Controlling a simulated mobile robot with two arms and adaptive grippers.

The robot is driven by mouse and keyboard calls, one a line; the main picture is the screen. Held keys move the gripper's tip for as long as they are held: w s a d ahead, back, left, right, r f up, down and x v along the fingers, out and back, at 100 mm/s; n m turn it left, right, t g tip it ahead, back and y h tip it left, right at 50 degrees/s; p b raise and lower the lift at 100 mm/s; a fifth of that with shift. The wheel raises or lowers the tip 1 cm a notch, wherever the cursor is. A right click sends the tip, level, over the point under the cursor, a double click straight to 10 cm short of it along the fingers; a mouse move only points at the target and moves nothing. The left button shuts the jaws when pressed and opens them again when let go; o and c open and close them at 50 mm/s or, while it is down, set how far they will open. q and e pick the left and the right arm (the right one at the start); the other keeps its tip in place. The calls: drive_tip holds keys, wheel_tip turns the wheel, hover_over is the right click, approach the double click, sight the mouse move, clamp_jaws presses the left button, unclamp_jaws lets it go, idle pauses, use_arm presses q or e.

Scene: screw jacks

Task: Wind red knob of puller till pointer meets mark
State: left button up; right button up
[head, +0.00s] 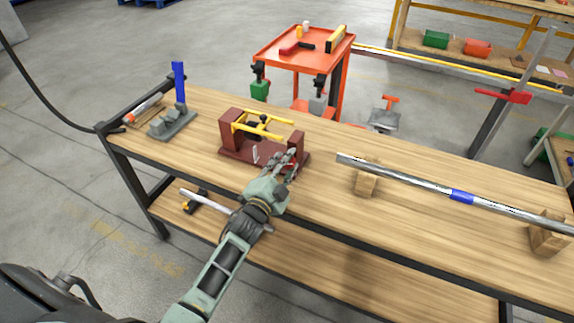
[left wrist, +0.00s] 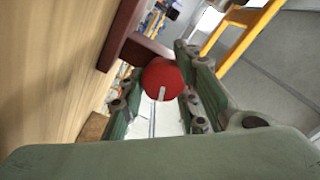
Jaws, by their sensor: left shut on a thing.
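The puller, a dark red frame (head: 232,128) with yellow bars (head: 262,124), stands on the wooden workbench. My left gripper (head: 287,163) is at its near right end. In the left wrist view the round red knob (left wrist: 161,78) sits between my two fingers and has a pale line on its face. The fingers are closed on the knob. In the head view my gripper mostly hides the knob. A small pale upright piece (head: 256,155) shows on the puller's near side; I cannot tell whether it is the pointer or the mark. My right gripper is in neither view.
A grey fixture with a blue upright (head: 179,82) stands left of the puller. A long metal bar (head: 410,182) rests on wooden blocks (head: 367,182) to the right. A red cart (head: 300,62) stands behind the bench. The bench top (head: 330,215) in front is bare.

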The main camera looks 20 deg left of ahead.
use_arm(q)
drive_tip(key=shift+s+d+f+m, duration=0.1)
drive_tip(key=shift+f+m, duration=0.15)
drive_tip(key=shift+m, duration=0.35)
drive_tip(key=shift+s+f+m, duration=0.1)
drive_tip(key=shift+f+m, duration=0.1)
drive_tip(key=shift+m, duration=0.4)
drive_tip(key=o, duration=1)
drive_tip(key=shift+w, duration=0.15)
drive_tip(key=shift+r, duration=0.25)
drive_tip(key=s, duration=1.2)
drive_tip(key=shift+a, duration=0.25)
